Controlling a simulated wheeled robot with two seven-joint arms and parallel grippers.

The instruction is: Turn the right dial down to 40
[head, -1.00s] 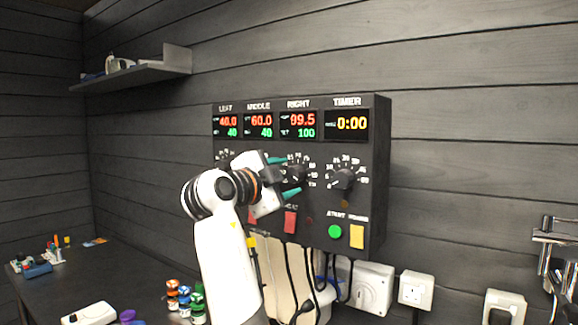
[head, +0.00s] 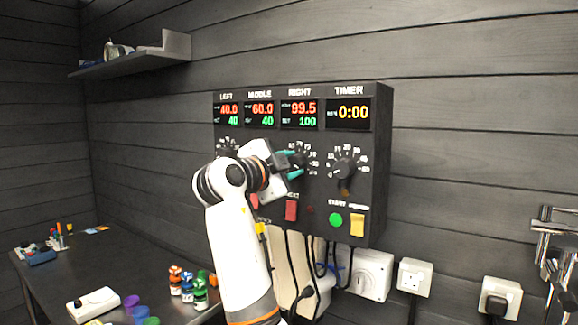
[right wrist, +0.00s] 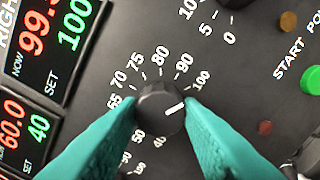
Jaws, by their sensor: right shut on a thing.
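The right dial (right wrist: 160,110) is a black knob with a white pointer line, which points near 100 in the right wrist view. My right gripper (right wrist: 162,118) has its teal fingers on both sides of the knob, shut on it. In the head view the right gripper (head: 291,163) covers part of the dial (head: 299,159). The right display (head: 299,114) reads 99.5 in red and 100 in green. The control box (head: 385,165) hangs on the wall. My left gripper is not in view.
The timer knob (head: 344,168) sits to the right of the dial. Below are a red switch (head: 291,210), a green start button (head: 336,220) and a yellow switch (head: 357,225). Small bottles (head: 187,285) stand on the dark table (head: 130,270). Cables hang below the box.

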